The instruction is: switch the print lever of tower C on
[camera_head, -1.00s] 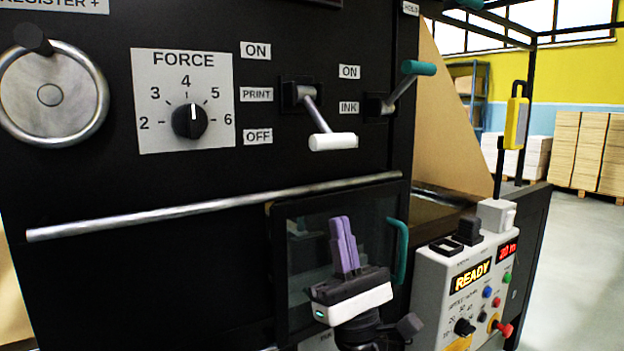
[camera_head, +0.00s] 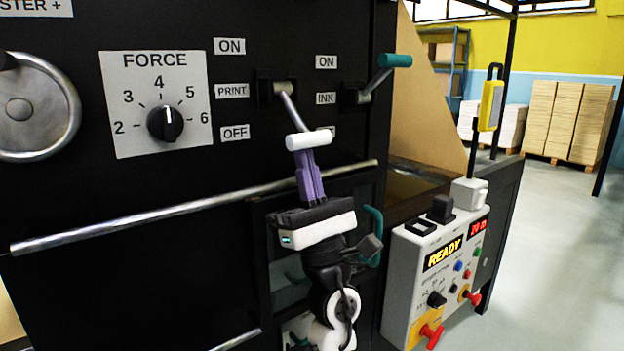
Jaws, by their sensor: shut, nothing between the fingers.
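The print lever (camera_head: 291,107) is on the black panel, beside the PRINT label (camera_head: 232,91). Its shaft slants down and right and ends in a white handle (camera_head: 308,140), level with the OFF label (camera_head: 235,132). My gripper (camera_head: 306,155) has purple fingers, shut and empty, pointing up. The fingertips are right below the white handle in the picture; I cannot tell if they touch it. No tower letter shows in view.
The ink lever with a teal handle (camera_head: 395,60) points up and right, close to the right. A steel bar (camera_head: 190,208) crosses the panel behind my gripper. A teal door handle (camera_head: 373,235) and a control box (camera_head: 440,262) reading READY stand at lower right.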

